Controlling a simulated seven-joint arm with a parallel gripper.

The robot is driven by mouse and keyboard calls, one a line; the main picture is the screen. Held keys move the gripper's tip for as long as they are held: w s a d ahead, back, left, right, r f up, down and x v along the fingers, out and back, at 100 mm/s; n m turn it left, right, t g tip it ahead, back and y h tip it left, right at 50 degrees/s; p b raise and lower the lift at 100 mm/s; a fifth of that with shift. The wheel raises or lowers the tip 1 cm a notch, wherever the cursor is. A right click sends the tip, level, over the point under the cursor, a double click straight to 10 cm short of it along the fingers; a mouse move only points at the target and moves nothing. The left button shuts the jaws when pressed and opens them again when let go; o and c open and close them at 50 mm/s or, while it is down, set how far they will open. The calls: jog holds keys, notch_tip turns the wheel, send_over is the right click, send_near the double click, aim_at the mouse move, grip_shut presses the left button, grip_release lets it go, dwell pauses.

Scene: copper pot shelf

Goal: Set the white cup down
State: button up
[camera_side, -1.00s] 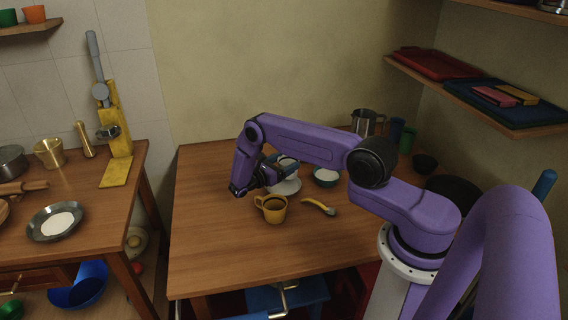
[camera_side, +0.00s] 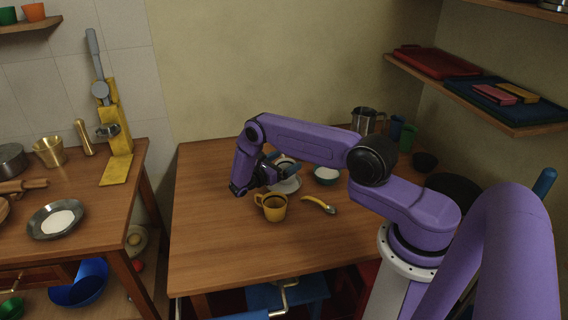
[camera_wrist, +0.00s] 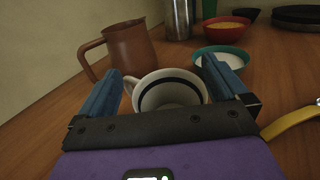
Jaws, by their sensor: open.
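The white cup (camera_wrist: 168,92) has a dark band inside its rim and shows between the two blue fingers of my gripper (camera_wrist: 160,72) in the wrist view. Its handle points left, close to the left finger. My gripper is open, with a finger at either side of the cup. In the side view the cup (camera_side: 288,164) is partly hidden by my gripper (camera_side: 277,168). A white saucer (camera_side: 287,186) lies under this area on the wooden table. The cup's base is hidden, so I cannot tell exactly how it rests.
A brown pitcher (camera_wrist: 128,48) stands just beyond the cup at left. A teal bowl (camera_wrist: 236,53) is at right, with a red bowl (camera_wrist: 228,22) behind it. A yellow mug (camera_side: 272,207) and a yellow-handled utensil (camera_side: 319,205) are nearer. The table's left front (camera_side: 215,245) is clear.

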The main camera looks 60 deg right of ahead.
jog(key=shift+a+r, duration=0.15)
jog(key=shift+r, duration=0.2)
jog(key=v, duration=1.1)
jog(key=shift+a+f, duration=0.1)
jog(key=shift+f, duration=0.05)
jog(key=shift+w+a+r, duration=0.25)
jog(key=shift+a, duration=0.2)
jog(key=s+a+r+m+t+y, duration=0.1)
jog(key=s+a+r+t+y, duration=0.2)
jog(key=a+r, duration=0.5)
jog(key=s+a+r+m+t+y, duration=0.1)
jog(key=s+a+r+y, duration=0.35)
jog(key=a+r, duration=0.3)
jog(key=s+a+r+y, duration=0.1)
jog(key=s+r+y, duration=0.1)
jog(key=s, duration=0.7)
jog(key=s+a+r+y, duration=0.1)
jog(key=s+r+y, duration=0.1)
jog(key=s+y, duration=0.3)
jog(key=s+a+r+y, duration=0.2)
jog(key=s+r+y, duration=0.1)
jog(key=s, duration=1)
jog(key=shift+s+m+t, duration=0.3)
jog(key=shift+s, duration=0.05)
